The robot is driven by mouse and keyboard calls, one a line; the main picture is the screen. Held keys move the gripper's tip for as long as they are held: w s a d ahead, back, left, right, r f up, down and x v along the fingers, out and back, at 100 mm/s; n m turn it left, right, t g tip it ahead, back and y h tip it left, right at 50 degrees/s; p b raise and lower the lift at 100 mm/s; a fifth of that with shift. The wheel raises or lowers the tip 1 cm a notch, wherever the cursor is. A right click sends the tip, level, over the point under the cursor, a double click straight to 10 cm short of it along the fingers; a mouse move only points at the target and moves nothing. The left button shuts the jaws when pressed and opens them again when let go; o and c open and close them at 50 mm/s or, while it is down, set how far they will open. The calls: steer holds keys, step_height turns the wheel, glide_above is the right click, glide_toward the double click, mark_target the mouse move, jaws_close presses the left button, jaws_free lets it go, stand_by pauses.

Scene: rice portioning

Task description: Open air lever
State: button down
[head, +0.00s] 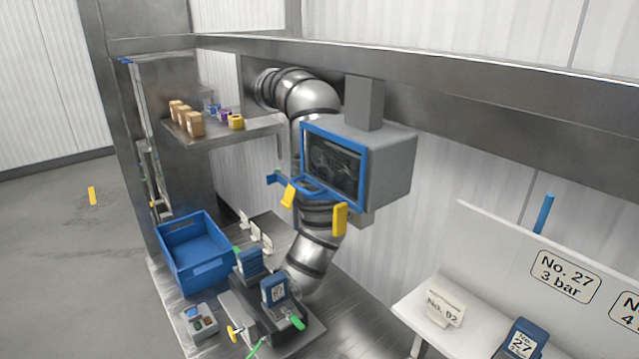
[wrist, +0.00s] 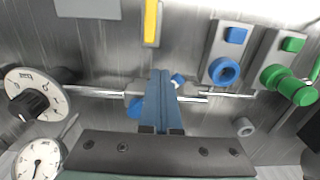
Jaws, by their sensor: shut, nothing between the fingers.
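My gripper (wrist: 162,72) shows in the wrist view, its two slim blue-grey fingers shut together with nothing between them. They point up the picture across a thin metal air pipe (wrist: 95,92). A blue part (wrist: 135,108) shows left of the fingers at the pipe, and a small blue-and-white part (wrist: 178,80) shows right of them. These may belong to the air lever, but the fingers hide much of the area. I cannot tell whether the fingers touch it or which way the lever is turned.
In the wrist view, a dial with a black knob (wrist: 30,102) and a gauge (wrist: 40,160) are at left. A yellow handle (wrist: 152,22) is above. A blue ring (wrist: 224,71) and green knob (wrist: 290,86) are at right. The head view shows a blue crate (head: 195,247).

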steer(key=shift+w+b, duration=0.45)
steer(key=shift+w, duration=0.55)
steer(key=shift+w+d+b, duration=0.2)
steer(key=shift+w+b, duration=0.55)
steer(key=shift+w, duration=0.45)
